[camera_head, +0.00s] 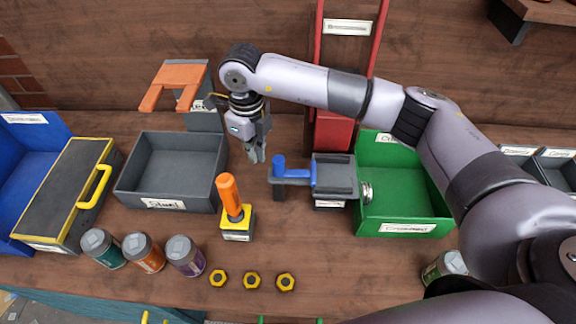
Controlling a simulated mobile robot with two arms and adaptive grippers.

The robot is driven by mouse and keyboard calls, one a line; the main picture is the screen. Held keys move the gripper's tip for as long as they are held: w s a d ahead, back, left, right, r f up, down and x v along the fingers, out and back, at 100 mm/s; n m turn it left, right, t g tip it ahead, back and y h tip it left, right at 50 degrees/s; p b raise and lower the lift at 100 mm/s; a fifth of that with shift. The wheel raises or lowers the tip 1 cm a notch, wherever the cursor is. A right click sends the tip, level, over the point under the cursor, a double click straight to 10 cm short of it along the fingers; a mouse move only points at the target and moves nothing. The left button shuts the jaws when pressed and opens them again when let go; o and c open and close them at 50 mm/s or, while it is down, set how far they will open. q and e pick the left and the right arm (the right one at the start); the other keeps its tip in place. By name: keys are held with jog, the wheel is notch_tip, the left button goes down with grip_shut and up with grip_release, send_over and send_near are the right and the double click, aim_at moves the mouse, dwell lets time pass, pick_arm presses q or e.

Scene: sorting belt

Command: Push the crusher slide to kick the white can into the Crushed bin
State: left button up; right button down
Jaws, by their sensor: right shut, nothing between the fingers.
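The crusher (334,178) is a grey block with a channel, standing against the left side of the green Crushed bin (405,228). Its slide has a blue upright handle (280,167) at the left end and a blue bar running right. A small pale, silvery can (366,192) shows at the crusher's right end, at the bin's left edge; I cannot tell whether it rests in the bin. My right gripper (257,158) is shut and empty, pointing down just left of the blue handle, with a small gap in the picture. My left gripper is not in view.
A grey bin (130,188) and a yellow-edged box (62,190) stand left. An orange-handled tool on a yellow base (232,208) stands in front of my gripper. Several cans (145,253) and yellow nuts (252,281) line the front. Another can (444,265) stands beside my right arm.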

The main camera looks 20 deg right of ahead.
notch_tip(320, 180, up, 5)
jog(key=shift+r+p, duration=0.2)
jog(key=shift+p, duration=0.9)
jog(key=shift+s+f, duration=0.1)
